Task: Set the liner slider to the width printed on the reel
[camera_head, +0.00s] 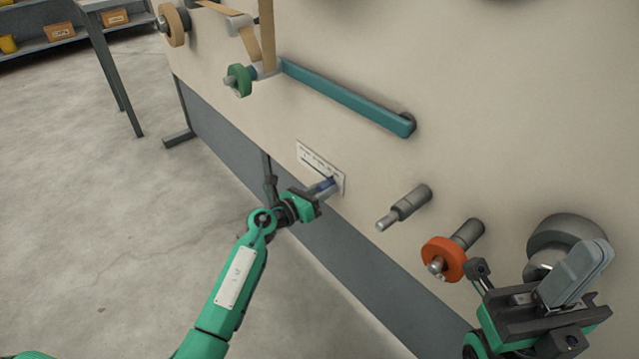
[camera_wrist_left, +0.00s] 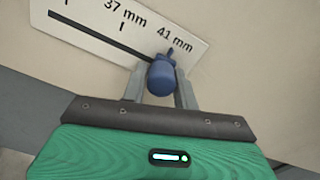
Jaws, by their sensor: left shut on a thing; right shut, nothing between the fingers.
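The blue liner slider (camera_wrist_left: 161,77) sits at the right end of the slot in the white scale plate (camera_wrist_left: 90,27). Its pointer is just below the "41 mm" label, right of "37 mm"; the tick there is hidden. My left gripper (camera_wrist_left: 160,88) has its fingers on either side of the slider knob and is shut on it. In the head view, my left gripper (camera_head: 318,193) is at the lower right end of the plate (camera_head: 310,160). My right gripper (camera_head: 577,270) is shut and empty at the lower right. No printed reel width is readable.
A teal bar (camera_head: 345,97) runs across the beige panel above the plate. A grey spindle (camera_head: 408,205), an orange collar (camera_head: 443,260) and a grey roller (camera_head: 560,235) stick out at right. A tan roll (camera_head: 173,25) and green collar (camera_head: 240,80) are at upper left.

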